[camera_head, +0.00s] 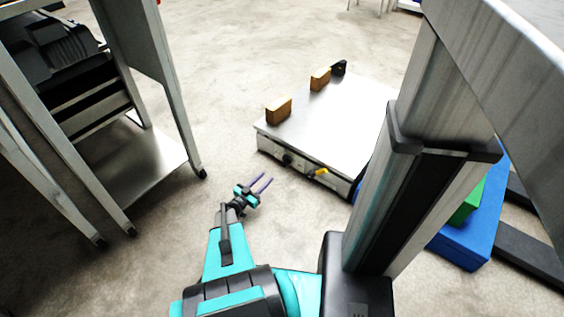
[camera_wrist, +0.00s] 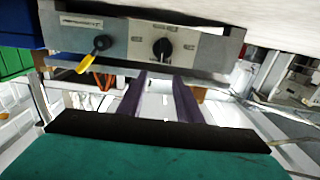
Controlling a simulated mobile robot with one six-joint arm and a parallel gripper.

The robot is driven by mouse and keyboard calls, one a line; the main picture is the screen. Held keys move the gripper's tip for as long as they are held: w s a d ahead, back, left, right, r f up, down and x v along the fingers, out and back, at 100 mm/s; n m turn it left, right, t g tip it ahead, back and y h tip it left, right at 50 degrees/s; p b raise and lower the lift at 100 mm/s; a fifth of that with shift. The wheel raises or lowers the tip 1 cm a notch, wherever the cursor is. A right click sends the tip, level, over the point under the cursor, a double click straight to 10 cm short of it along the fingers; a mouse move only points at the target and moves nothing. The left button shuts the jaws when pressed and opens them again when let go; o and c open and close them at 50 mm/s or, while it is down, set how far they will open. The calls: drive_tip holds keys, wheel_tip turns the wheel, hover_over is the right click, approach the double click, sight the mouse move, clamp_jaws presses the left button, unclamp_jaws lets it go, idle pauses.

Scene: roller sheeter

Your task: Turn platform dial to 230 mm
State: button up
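The platform dial is a black knob with a pale pointer mark on a light plate. It shows in the wrist view (camera_wrist: 162,47) and small on the platform's front side in the head view (camera_head: 288,159). Its scale is too small to read. My gripper (camera_head: 264,181) has two purple fingers set apart, with nothing between them. It is in front of the platform, to the left of and apart from the dial. In the wrist view the fingertips (camera_wrist: 160,80) appear just below the dial, not touching it.
A yellow-handled lever (camera_wrist: 88,60) sits beside the dial on the same grey panel. The low white platform (camera_head: 345,110) carries two wooden blocks. A metal rack (camera_head: 140,160) stands at left; blue and green boxes (camera_head: 470,245) are at right. Floor between rack and platform is clear.

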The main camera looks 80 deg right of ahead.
sight(284, 160)
drive_tip(key=shift+d, duration=0.1)
drive_tip(key=b+x, duration=0.3)
drive_tip(key=x, duration=0.9)
drive_tip(key=shift+f+b, duration=0.2)
drive_tip(key=shift+b, duration=0.1)
drive_tip(key=shift+x, duration=0.85)
drive_tip(key=shift+r, duration=0.15)
drive_tip(key=shift+c, duration=0.3)
clamp_jaws()
